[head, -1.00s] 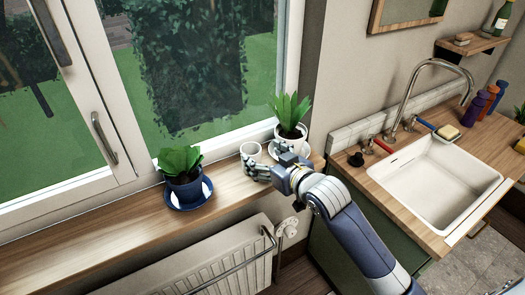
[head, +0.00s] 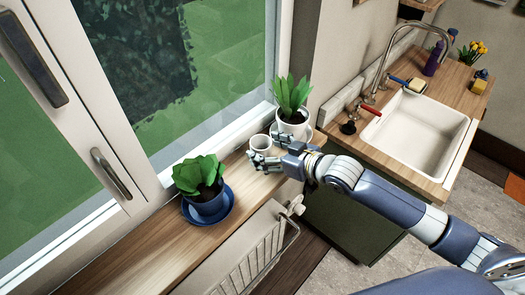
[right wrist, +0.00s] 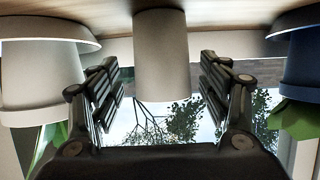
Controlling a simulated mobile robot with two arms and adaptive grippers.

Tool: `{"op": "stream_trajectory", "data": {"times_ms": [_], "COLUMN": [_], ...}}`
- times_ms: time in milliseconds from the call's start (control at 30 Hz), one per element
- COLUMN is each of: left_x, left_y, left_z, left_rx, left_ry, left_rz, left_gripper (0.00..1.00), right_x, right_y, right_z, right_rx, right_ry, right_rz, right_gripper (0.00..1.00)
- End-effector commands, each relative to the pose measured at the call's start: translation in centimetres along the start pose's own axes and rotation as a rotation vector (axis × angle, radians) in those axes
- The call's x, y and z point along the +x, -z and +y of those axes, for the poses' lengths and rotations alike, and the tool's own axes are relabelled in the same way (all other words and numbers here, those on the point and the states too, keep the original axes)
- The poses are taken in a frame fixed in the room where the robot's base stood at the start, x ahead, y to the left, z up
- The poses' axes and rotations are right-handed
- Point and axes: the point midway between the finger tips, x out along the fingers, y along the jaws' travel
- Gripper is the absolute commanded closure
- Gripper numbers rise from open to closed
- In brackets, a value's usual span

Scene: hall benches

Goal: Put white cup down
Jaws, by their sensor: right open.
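The white cup (head: 260,144) stands upright on the wooden window sill, between two potted plants. In the right wrist view, which is upside down, the cup (right wrist: 160,55) is between the two fingers, with a visible gap on each side. My right gripper (head: 267,152) is open at the cup, on its room side, and hides part of it. The open fingers also show in the right wrist view (right wrist: 160,100). My left gripper is not in view.
A plant in a blue pot (head: 210,206) on a blue saucer stands left of the cup. A plant in a white pot (head: 292,127) stands close on its right. The window is behind the sill (head: 150,250); a radiator (head: 245,255) is below. A sink (head: 425,125) is at the right.

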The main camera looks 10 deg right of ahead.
Motion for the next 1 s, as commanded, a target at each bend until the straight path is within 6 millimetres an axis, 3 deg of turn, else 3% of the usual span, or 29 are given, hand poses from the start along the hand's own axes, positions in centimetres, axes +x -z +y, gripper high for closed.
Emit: {"op": "stream_trajectory", "data": {"times_ms": [167, 400, 633, 933, 1000], "left_x": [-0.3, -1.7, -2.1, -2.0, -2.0], "left_y": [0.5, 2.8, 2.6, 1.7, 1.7], "left_z": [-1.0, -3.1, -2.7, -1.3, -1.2], "left_rx": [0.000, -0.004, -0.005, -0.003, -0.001], "left_ry": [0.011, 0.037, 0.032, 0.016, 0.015], "left_rz": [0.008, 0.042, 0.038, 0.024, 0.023], "left_gripper": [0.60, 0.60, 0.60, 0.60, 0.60], "right_x": [1.1, 3.5, 5.8, 6.2, 6.2], "right_y": [0.1, 0.6, 0.3, 0.2, 0.2], "right_z": [-0.1, 0.0, -0.1, 0.0, 0.0], "right_rx": [0.000, 0.001, -0.001, -0.002, -0.002], "right_ry": [0.001, 0.001, 0.001, 0.001, 0.001], "right_rz": [0.000, 0.001, 0.000, 0.000, 0.000], "right_gripper": [0.30, 0.30, 0.30, 0.30, 0.43]}}
